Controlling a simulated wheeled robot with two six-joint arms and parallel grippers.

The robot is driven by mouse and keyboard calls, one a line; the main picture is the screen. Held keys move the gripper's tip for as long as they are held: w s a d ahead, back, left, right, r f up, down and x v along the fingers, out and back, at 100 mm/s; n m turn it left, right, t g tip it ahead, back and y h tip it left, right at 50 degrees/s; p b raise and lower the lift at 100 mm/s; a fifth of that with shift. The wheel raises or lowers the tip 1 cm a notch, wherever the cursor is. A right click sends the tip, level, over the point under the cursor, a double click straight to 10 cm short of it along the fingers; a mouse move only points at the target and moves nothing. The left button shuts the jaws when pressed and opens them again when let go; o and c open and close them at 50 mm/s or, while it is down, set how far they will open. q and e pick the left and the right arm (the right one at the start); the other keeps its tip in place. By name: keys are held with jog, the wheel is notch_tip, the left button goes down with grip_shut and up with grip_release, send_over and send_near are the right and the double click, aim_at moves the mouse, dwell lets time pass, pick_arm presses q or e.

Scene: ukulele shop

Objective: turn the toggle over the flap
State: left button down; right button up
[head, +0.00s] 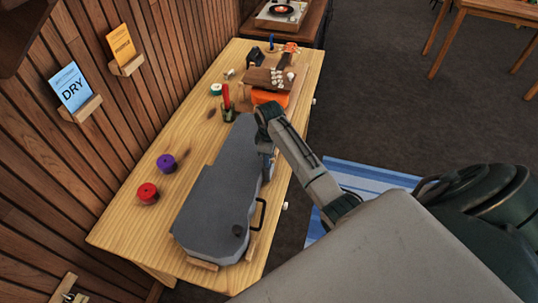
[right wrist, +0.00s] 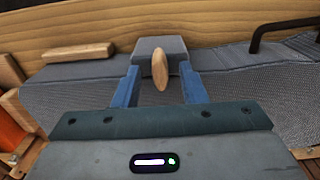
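A grey instrument case (head: 215,195) lies shut on the wooden table. My right gripper (head: 267,168) is at the case's right side in the head view, which hides the toggle there. In the right wrist view, a pale wooden oval toggle (right wrist: 160,69) stands with its long axis up and down the picture. It overlaps the grey flap (right wrist: 146,47) behind it; whether it presses on the flap I cannot tell. The blue fingers of my right gripper (right wrist: 160,88) are apart, one on each side of the toggle, with gaps showing. My left gripper is not in view.
The case's black handle (head: 259,214) sticks out nearby, nearer the table's front end. Red (head: 148,193) and purple (head: 166,163) spools lie left of the case. A red candle-like item (head: 226,97) and an orange box (head: 270,97) stand beyond it. The table (head: 125,225) is bare at front left.

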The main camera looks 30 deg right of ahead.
notch_tip(320, 180, up, 7)
jog(key=b, duration=0.2)
jog(key=shift+w+f+b, duration=0.1)
jog(key=shift+b, duration=0.25)
notch_tip(320, 180, up, 4)
jog(key=shift+p, duration=1)
jog(key=shift+f, duration=0.1)
